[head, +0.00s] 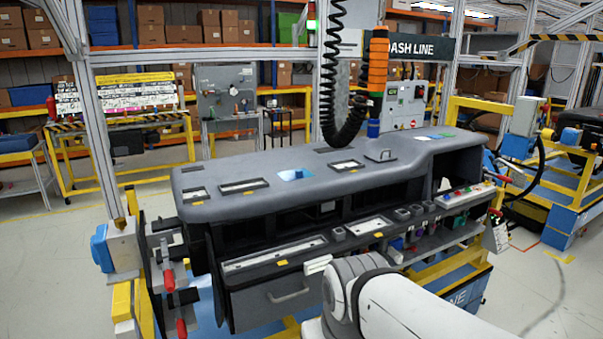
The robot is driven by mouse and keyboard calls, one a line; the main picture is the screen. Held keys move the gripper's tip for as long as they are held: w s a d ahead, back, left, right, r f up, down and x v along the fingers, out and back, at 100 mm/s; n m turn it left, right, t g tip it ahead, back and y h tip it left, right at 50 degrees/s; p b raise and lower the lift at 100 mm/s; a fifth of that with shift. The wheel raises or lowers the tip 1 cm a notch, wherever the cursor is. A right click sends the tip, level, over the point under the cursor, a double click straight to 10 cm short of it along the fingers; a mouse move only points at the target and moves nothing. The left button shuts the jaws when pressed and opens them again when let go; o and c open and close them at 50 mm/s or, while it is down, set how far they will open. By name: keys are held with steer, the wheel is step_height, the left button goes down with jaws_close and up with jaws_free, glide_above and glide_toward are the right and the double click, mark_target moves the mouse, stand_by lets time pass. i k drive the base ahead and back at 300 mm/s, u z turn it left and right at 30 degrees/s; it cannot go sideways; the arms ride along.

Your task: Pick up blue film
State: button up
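A small blue film patch (296,174) lies on the grey top of the dashboard module (240,205), left of its middle. Another flat patch with blue and green parts (433,137) lies at the far right of the top. My white arm reaches in from the bottom right, in front of the dashboard. A small pale piece (318,264) at its far end is probably part of my gripper. It is in front of the lower panel, apart from the blue film. My arm hides most of the gripper, so its fingers and any contents do not show.
A black coiled cable (330,110) and an orange hanging tool (378,70) hang behind the dashboard.

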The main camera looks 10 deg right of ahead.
mark_target(290, 175)
steer(key=z, duration=0.15)
steer(key=i, duration=1)
